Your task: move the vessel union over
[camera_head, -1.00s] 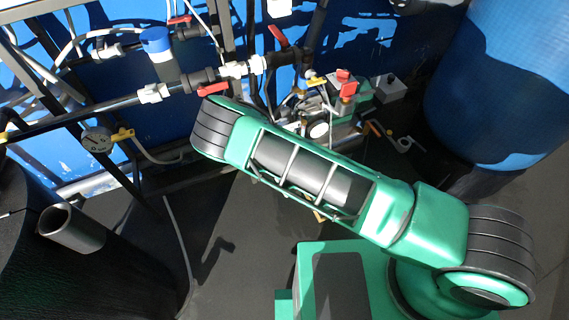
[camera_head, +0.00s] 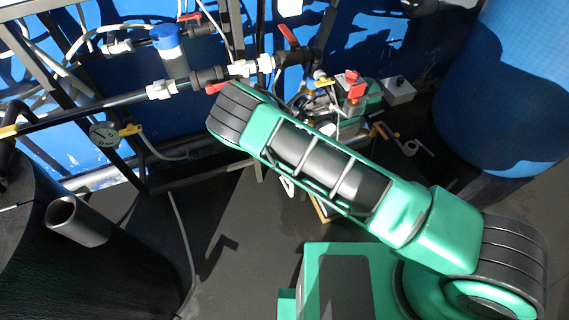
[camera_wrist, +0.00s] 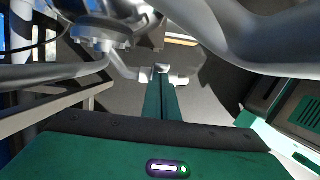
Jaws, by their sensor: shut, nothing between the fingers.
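I cannot tell for certain which fitting is the vessel union. In the head view, white pipe fittings (camera_head: 160,90) sit on the black pipe, with another white fitting (camera_head: 245,68) further right beside a black one. In the wrist view, a grey round flanged fitting (camera_wrist: 100,32) hangs at the upper left, close to the camera. My gripper (camera_wrist: 163,70) shows in the wrist view with its fingers together and nothing between them. It points out over grey floor, right of the flanged fitting and apart from it. In the head view my arm hides the gripper.
Large grey tubes (camera_wrist: 240,40) cross the wrist view close to my gripper. In the head view, a blue drum (camera_head: 515,80) stands at the right and a black vessel (camera_head: 60,275) at the left. A gauge (camera_head: 103,134) and red-handled valves (camera_head: 290,36) line the piping. Dark floor lies between.

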